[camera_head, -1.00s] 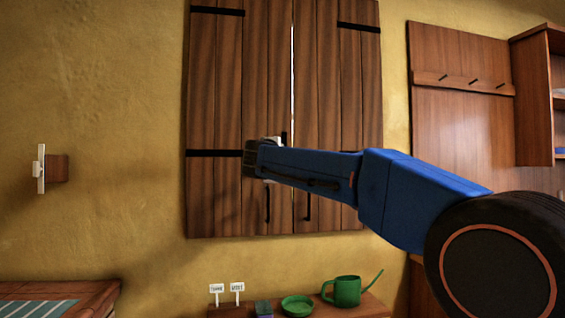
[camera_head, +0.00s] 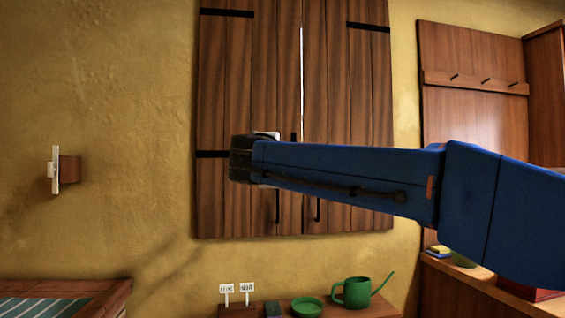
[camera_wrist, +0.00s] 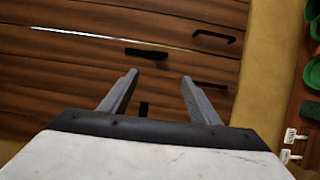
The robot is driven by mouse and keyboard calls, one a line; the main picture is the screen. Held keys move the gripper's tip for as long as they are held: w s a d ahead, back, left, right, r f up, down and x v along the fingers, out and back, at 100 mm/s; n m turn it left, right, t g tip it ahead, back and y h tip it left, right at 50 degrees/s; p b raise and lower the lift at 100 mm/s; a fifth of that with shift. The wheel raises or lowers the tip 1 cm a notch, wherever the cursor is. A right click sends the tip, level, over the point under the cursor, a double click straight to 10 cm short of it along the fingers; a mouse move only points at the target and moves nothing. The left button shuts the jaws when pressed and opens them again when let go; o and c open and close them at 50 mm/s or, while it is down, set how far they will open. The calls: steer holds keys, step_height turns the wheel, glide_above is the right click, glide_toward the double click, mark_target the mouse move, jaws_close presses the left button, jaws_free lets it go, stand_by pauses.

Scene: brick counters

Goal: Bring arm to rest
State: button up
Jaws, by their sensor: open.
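My gripper (camera_wrist: 159,92) is open and empty in the wrist view, its two grey fingers spread apart. Behind the fingers are the brown wooden shutters (camera_wrist: 80,65) with black handles; I cannot tell how far off they are. In the head view my blue arm reaches from the right across the front of the shutters (camera_head: 345,90). The gripper end is at the arm's left end, and its fingers are hidden there. The shutters look closed, with a thin bright gap between them.
Below the shutters is a wooden shelf (camera_head: 375,309) with a green watering can (camera_head: 352,292), a green dish (camera_head: 307,307) and two white labels (camera_head: 236,289). A wall bracket (camera_head: 68,169) is at left. A brick counter (camera_head: 110,292) stands at lower left. A peg board (camera_head: 470,120) is at right.

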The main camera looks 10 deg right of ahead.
stand_by(0.3)
steer(key=s+d+f+m+g, duration=0.2)
steer(key=s+d+f, duration=0.3)
steer(key=f, duration=0.3)
steer(key=s+d+f+m+g+y, duration=0.1)
steer(key=s+d+f+m+g, duration=0.15)
steer(key=s+d+f, duration=0.35)
steer(key=s+d+f+m+g, duration=0.1)
steer(key=s+d+f+g, duration=0.3)
steer(key=f, duration=0.5)
steer(key=s+f+m+g+y, duration=0.3)
steer(key=s+f+m+y, duration=0.3)
steer(key=s+f, duration=1.9)
step_height(320, 180, down, 3)
steer(key=shift+r+m, duration=0.15)
steer(key=shift+m, duration=0.9)
steer(key=shift+d, duration=0.15)
steer(key=shift+c, duration=0.7)
